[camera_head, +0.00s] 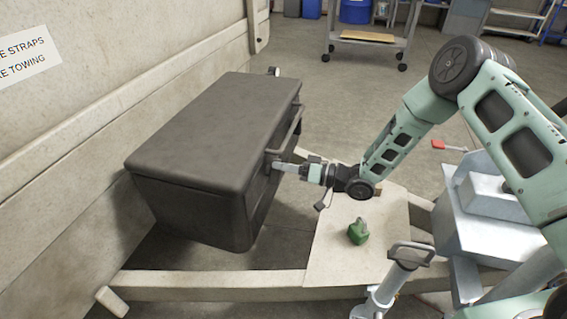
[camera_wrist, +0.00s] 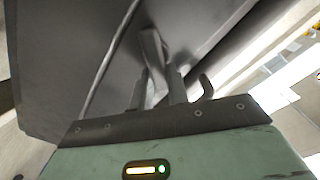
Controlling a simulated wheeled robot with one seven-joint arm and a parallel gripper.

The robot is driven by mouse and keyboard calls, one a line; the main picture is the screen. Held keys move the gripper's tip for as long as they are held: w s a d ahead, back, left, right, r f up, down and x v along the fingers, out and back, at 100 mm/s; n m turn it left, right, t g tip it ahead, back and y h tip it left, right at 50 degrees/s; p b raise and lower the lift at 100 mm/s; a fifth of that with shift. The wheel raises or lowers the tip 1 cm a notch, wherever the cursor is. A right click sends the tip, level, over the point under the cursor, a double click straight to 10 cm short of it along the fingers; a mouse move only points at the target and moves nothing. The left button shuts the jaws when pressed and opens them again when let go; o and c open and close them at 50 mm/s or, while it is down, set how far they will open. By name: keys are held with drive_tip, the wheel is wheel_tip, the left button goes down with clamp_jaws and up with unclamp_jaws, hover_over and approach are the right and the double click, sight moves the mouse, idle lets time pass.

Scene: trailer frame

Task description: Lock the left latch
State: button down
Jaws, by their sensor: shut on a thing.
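A dark grey lidded box (camera_head: 200,135) stands against the trailer wall with its lid down. A latch (camera_head: 271,155) sits on its right-hand side, just below the lid edge. My gripper (camera_head: 278,165) reaches it from the right. In the wrist view, my gripper's two fingers (camera_wrist: 157,88) are closed around a grey latch piece (camera_wrist: 152,48), which stands up between them against the dark box face (camera_wrist: 65,50). The fingertips partly hide the latch, and I cannot tell whether it is locked.
A green padlock-shaped object (camera_head: 358,231) lies on a pale board (camera_head: 325,255) below my arm. The trailer beam (camera_head: 215,284) runs in front. A wheeled cart (camera_head: 370,38) stands behind.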

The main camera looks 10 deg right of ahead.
drive_tip(key=shift+w+d+f+m+p, duration=0.1)
drive_tip(key=shift+f+m+p, duration=0.15)
drive_tip(key=shift+m, duration=1.4)
drive_tip(key=shift+w+d+f+m+p, duration=0.15)
drive_tip(key=shift+f+m, duration=0.15)
drive_tip(key=shift+m, duration=1.3)
drive_tip(key=shift+a+f+m+p, duration=0.1)
drive_tip(key=shift+f+m+p, duration=0.15)
drive_tip(key=shift+m, duration=1.4)
drive_tip(key=c, duration=1.4)
unclamp_jaws()
drive_tip(key=shift+o, duration=0.2)
drive_tip(key=p+v, duration=0.2)
drive_tip(key=v, duration=1.5)
drive_tip(key=shift+d, duration=0.25)
drive_tip(key=shift+s, duration=0.1)
